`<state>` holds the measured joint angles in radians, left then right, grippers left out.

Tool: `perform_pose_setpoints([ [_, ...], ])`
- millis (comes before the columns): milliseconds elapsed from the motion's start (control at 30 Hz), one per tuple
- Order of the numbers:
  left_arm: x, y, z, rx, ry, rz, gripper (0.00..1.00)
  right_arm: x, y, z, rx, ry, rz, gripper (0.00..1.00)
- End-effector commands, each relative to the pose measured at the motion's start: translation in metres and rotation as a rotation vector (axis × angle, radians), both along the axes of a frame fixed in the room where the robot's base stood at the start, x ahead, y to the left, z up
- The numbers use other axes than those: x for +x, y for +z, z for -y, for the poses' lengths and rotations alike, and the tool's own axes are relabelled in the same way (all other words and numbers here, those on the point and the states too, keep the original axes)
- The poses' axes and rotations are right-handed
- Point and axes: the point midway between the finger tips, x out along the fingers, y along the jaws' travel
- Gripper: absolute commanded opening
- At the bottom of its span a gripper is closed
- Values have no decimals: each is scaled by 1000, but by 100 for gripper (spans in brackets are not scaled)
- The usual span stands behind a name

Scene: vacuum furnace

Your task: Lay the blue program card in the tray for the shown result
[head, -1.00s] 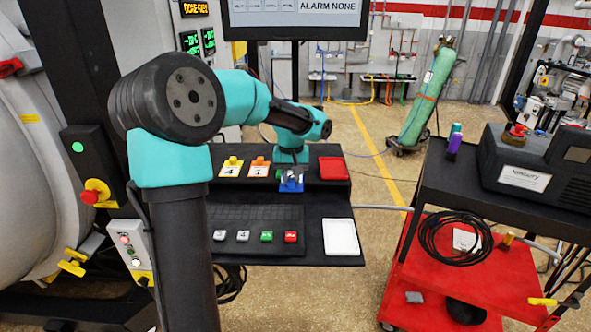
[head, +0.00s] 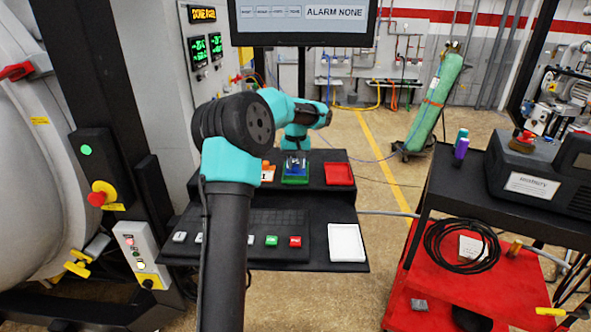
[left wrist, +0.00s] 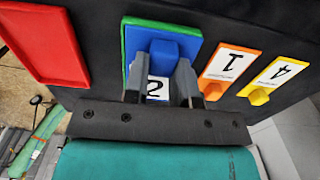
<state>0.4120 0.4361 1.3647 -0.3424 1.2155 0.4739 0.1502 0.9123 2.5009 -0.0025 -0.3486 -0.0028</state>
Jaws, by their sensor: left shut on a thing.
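The blue program card (left wrist: 186,47), marked 2 and with a raised blue grip block, is in my left gripper (left wrist: 163,82). The head view also shows the blue card (head: 295,168) under the left gripper (head: 296,158). The left gripper is shut on the card's block. The card is over a flat green tray-like piece (head: 295,181), whose green edge (left wrist: 125,50) shows around it in the wrist view; I cannot tell whether they touch. A red tray (head: 340,174) lies to the right, and a white tray (head: 346,243) is lower in front. My right gripper is not in view.
An orange card (left wrist: 228,65) marked 1 and a yellow card (left wrist: 280,74) marked 4 lie beside the green piece. The screen (head: 300,15) reads ALARM NONE. Several small buttons (head: 271,241) line the lower shelf. A red cart (head: 450,285) stands at right.

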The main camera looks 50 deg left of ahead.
Motion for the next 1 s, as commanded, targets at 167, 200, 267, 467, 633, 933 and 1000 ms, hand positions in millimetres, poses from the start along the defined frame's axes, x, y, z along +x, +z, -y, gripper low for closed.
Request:
perform_pose_setpoints([
  [167,15,-2,-16,0,1,0,2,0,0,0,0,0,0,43],
  [200,16,-2,-18,0,1,1,2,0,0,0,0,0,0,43],
  [267,17,-2,-19,0,0,1,2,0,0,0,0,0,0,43],
  [467,17,-2,-19,-1,-1,1,2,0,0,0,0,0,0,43],
  [633,17,-7,-19,-1,0,-1,2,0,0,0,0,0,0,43],
  [933,17,-37,-20,-1,0,-1,2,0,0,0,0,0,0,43],
  [1000,17,-38,-19,0,0,0,2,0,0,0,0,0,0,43],
])
